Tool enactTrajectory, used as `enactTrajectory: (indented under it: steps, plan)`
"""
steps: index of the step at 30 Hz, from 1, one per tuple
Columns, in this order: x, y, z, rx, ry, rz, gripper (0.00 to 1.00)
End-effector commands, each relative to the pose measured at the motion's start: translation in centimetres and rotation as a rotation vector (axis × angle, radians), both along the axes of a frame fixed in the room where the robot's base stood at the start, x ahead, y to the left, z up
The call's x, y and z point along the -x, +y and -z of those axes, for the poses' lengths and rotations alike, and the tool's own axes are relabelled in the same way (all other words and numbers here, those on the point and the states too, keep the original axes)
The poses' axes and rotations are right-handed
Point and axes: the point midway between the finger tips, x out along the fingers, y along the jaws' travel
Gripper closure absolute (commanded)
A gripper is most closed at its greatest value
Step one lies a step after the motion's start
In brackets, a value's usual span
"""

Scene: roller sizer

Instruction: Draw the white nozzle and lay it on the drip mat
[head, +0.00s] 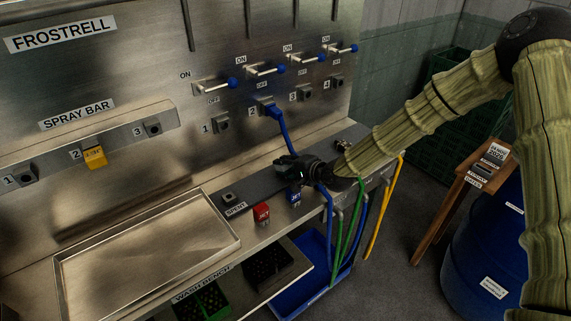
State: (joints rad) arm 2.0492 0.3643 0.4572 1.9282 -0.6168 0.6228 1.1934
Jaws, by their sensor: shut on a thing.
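My gripper (287,163) is dark, with its fingers pointing left, above the rack strip at the bench's back right. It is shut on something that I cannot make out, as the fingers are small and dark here. A small pale piece (342,144) sits on the strip just right of the gripper, partly hidden by my arm; I cannot tell whether it is the white nozzle. A blue nozzle (294,196) marked JET stands in the strip below the gripper, with a red nozzle (262,214) left of it. I cannot pick out the drip mat.
A blue hose (289,133) runs from port 2 down behind my gripper. Levers with blue knobs (232,83) line the wall. A yellow nozzle (95,157) is on the spray bar. A shallow metal tray (240,238) lies left. A wooden stand (447,205) and blue drum (487,235) are right.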

Motion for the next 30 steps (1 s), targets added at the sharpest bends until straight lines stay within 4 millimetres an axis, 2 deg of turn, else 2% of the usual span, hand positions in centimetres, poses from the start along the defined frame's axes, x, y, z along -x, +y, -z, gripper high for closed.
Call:
enactTrajectory:
  steps: [8, 9, 12, 23, 30]
  plan:
    - [0.0, 0.0, 0.2, 0.0, 0.0, 0.0, 1.0]
    - [0.0, 0.0, 0.2, 0.0, 0.0, 0.0, 0.69]
    - [0.0, 0.0, 0.2, 0.0, 0.0, 0.0, 0.51]
    - [0.1, -0.2, 0.1, 0.0, 0.001, 0.001, 0.51]
    - [1.8, -1.8, -1.0, -0.002, 0.002, 0.002, 0.51]
